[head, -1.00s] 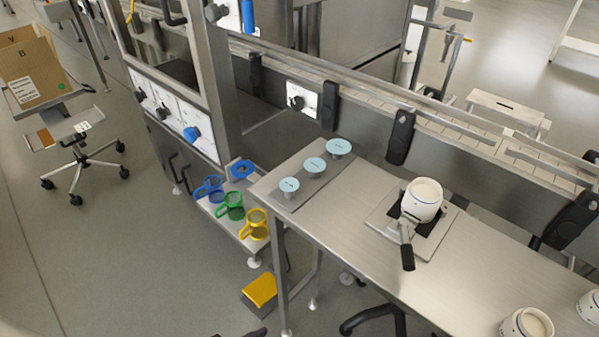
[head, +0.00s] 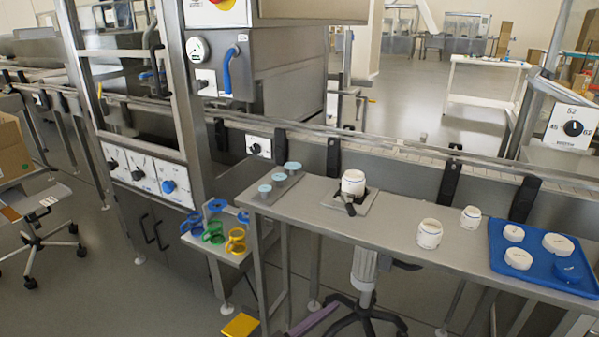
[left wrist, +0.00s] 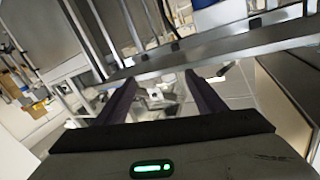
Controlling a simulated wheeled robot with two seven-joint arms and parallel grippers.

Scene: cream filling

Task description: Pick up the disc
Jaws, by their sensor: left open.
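Three light blue discs stand in a row on short supports on a flat plate at the left end of the steel table: a near disc (head: 265,189), a middle disc (head: 278,177) and a far disc (head: 293,166). My left gripper (left wrist: 161,78) is open in the left wrist view, with nothing between its two dark purple fingers. It points at the underside of a metal table or shelf, and no disc can be made out there. A purple bar low in the head view, below the table edge, looks like part of it. My right gripper is in neither view.
The steel table (head: 390,237) carries a white jar (head: 353,183) in a clamp, two more jars (head: 429,234) and a blue tray (head: 508,268) with white pieces. Blue, green and yellow ring cups (head: 213,232) stand on a low shelf at the left. A machine stands behind.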

